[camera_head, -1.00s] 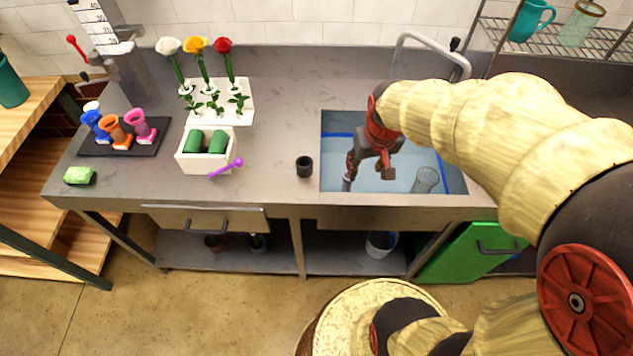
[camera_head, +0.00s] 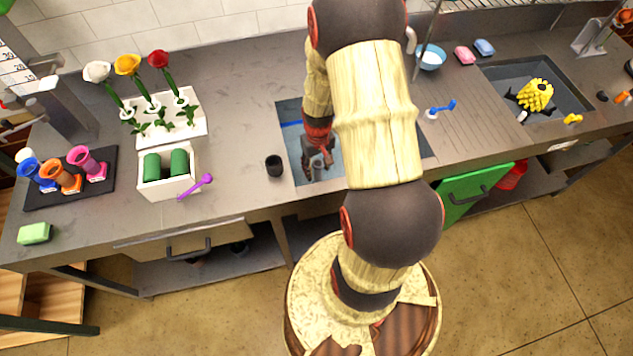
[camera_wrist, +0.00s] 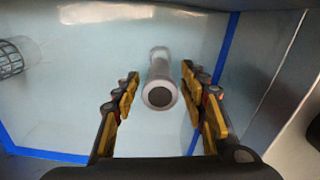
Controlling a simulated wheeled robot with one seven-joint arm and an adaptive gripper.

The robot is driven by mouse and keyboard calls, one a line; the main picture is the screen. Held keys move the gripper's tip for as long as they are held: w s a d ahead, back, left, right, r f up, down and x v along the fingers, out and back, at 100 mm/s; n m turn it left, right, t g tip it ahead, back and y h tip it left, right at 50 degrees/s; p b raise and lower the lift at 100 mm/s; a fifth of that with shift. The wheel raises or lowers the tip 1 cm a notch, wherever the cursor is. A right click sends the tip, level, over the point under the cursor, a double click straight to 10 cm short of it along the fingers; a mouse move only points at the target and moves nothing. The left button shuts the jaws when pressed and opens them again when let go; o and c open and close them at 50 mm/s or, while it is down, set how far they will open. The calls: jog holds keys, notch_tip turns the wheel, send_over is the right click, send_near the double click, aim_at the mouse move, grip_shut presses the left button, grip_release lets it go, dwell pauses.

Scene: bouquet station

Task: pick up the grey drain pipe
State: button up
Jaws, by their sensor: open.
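The grey drain pipe (camera_wrist: 160,92) stands in the sink basin, seen almost end-on from above in the wrist view, with a dark round opening facing me. My gripper (camera_wrist: 160,78) is open, with one finger on each side of the pipe. Gaps show between the pipe and both fingers, the right one closer. In the head view my gripper (camera_head: 318,160) is low inside the sink (camera_head: 292,118), and my arm hides much of the basin. The pipe is hard to make out there.
A mesh cup (camera_wrist: 10,58) is in the basin at the left of the wrist view. The sink walls with blue edging (camera_wrist: 214,75) are close on the right. A black cup (camera_head: 274,166) stands on the counter left of the sink, near a white box (camera_head: 168,190).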

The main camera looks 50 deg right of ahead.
aim_at(318, 178)
notch_tip(318, 178, down, 4)
jog(key=shift+s+f+b, duration=0.1)
jog(key=shift+f+b, duration=0.15)
jog(key=shift+b, duration=0.5)
jog(key=shift+c, duration=0.8)
jog(key=shift+a, duration=0.1)
grip_shut()
